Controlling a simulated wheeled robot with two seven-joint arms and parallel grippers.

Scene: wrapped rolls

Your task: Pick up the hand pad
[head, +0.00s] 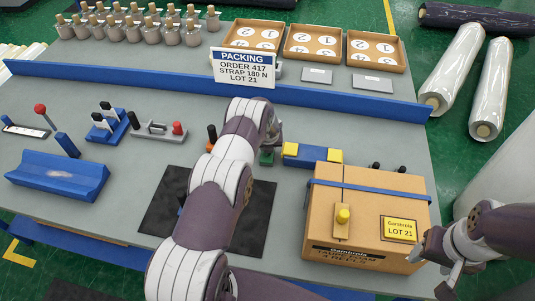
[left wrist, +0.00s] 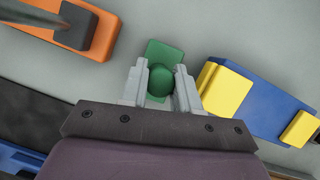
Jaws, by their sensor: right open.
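The hand pad, which I take to be the green plate with a round green knob, lies on the grey table; it shows in the left wrist view (left wrist: 166,52) and partly in the head view (head: 267,158), beside a blue block with yellow ends (head: 305,154). My left gripper (left wrist: 161,82) is over it, one finger on each side of the knob. Whether the fingers press on the knob is unclear. In the head view my left arm hides much of this spot. My right gripper (head: 430,270) is open and empty at the box's right side.
A strapped cardboard box (head: 335,240) stands at the front right. A black mat (head: 160,215) lies under my left arm. A blue rail (head: 150,82) crosses the table behind. An orange tool (left wrist: 95,35) is left of the pad. A blue cradle (head: 60,178) is far left.

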